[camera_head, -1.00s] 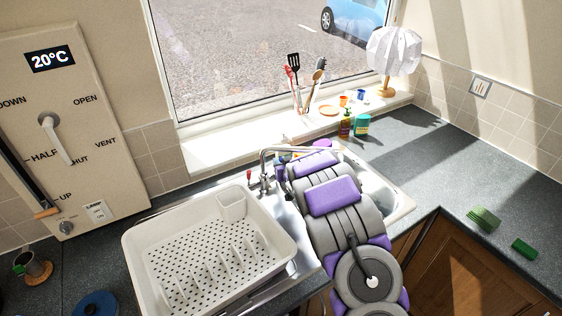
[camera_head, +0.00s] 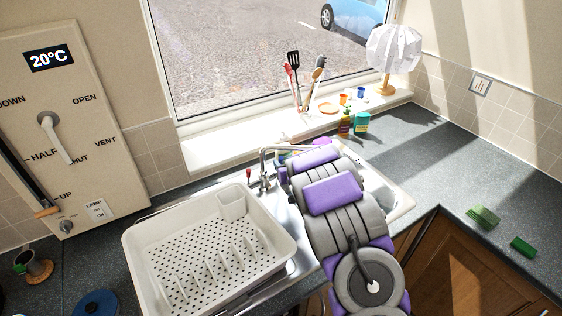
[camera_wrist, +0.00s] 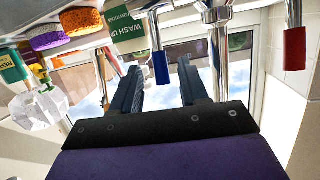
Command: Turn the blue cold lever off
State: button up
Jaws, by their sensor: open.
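The blue cold lever (camera_wrist: 160,67) hangs from the chrome tap in the upside-down wrist view. My gripper (camera_wrist: 159,62) is open, with one dark finger on each side of the lever in the picture. I cannot tell whether either finger touches it. The red lever (camera_wrist: 295,49) is farther right, apart from the fingers; it also shows in the head view (camera_head: 249,175). The chrome tap (camera_head: 264,172) stands behind the sink. My arm hides the blue lever and my fingers in the head view.
A white dish rack (camera_head: 140,245) stands left of the sink (camera_head: 398,200). A utensil pot and lamp (camera_head: 392,50) stand on the windowsill.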

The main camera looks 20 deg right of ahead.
jog(key=p+v, duration=0.1)
jog(key=v, duration=1.3)
jog(key=shift+p, duration=0.3)
